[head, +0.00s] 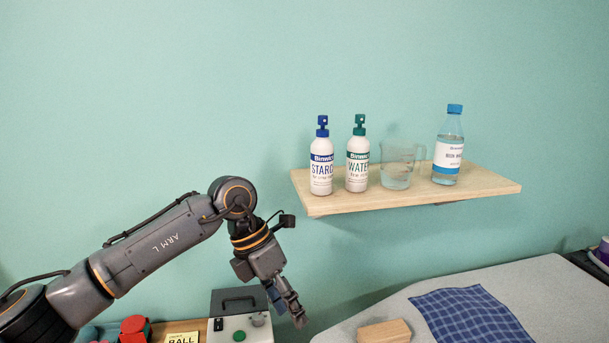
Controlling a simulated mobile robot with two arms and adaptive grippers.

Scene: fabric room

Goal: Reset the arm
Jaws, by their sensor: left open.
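My left arm reaches in from the lower left of the head view. Its wrist bends down, and my left gripper (296,312) hangs open with nothing seen between its fingers. It is in front of the right side of a grey box with a green button (232,322), left of the pale padded board (540,290). The fingertips are small and dark in this view. I cannot tell whether they touch anything. My right gripper is not in the picture.
A wooden wall shelf (420,199) holds a starch spray bottle (321,170), a water spray bottle (357,170), a clear measuring cup (396,172) and a blue-capped water bottle (448,150). A blue checked cloth (470,315) and a wooden block (384,332) lie on the board.

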